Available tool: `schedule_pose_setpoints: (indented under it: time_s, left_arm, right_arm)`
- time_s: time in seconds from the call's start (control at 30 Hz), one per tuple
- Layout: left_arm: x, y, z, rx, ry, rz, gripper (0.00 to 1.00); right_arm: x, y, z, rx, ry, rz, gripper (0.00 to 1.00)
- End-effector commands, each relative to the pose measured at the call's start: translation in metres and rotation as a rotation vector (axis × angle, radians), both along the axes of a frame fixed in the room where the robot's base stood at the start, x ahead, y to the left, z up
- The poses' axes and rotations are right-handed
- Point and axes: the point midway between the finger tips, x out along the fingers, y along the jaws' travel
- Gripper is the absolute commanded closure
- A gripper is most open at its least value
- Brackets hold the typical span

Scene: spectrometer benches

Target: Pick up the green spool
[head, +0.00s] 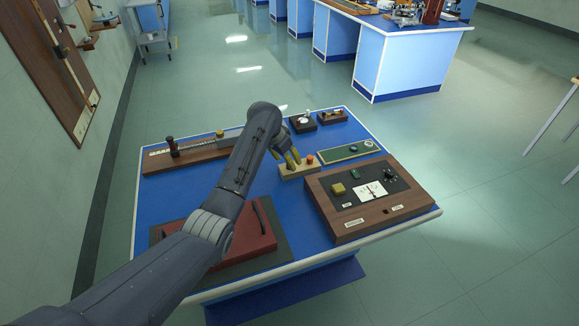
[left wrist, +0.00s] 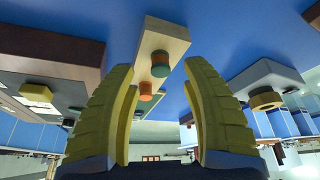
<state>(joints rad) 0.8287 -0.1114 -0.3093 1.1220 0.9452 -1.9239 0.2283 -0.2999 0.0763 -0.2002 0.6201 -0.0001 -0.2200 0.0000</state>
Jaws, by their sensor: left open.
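A pale wooden block (head: 299,171) stands near the middle of the blue bench, with an orange-topped piece (head: 310,159) at its right end. In the left wrist view the block (left wrist: 165,35) carries two short round pieces. One is a spool (left wrist: 160,63) with a dark green side and an orange part. The other (left wrist: 146,92) is mostly orange. My left gripper (head: 287,157) is over the block's left part, its yellow fingers hiding some of it. In the left wrist view the gripper (left wrist: 158,68) is open, with both pieces showing between its spread fingers. My right gripper is not in view.
A wooden box with a dark panel (head: 345,224) stands right of the block. A green board (head: 348,153) and two small dark trays (head: 302,124) (head: 332,117) lie behind. A rail (head: 187,157) is at left, and a red case (head: 262,232) in front.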

Motion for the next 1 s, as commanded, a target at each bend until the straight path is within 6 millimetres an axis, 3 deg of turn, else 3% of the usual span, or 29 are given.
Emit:
schedule_pose_setpoints:
  time_s: [0.3, 0.67, 1.0]
  left_arm:
    - [0.009, -0.007, -0.028, 0.000, 0.002, 0.001, 0.52]
    - [0.010, -0.008, -0.030, 0.000, 0.000, 0.000, 0.52]
    - [0.010, -0.008, -0.030, 0.000, 0.000, 0.000, 0.92]
  right_arm:
    - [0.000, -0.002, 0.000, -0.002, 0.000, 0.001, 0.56]
    - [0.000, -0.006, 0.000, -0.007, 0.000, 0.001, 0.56]
    - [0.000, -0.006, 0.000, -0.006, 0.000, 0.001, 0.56]
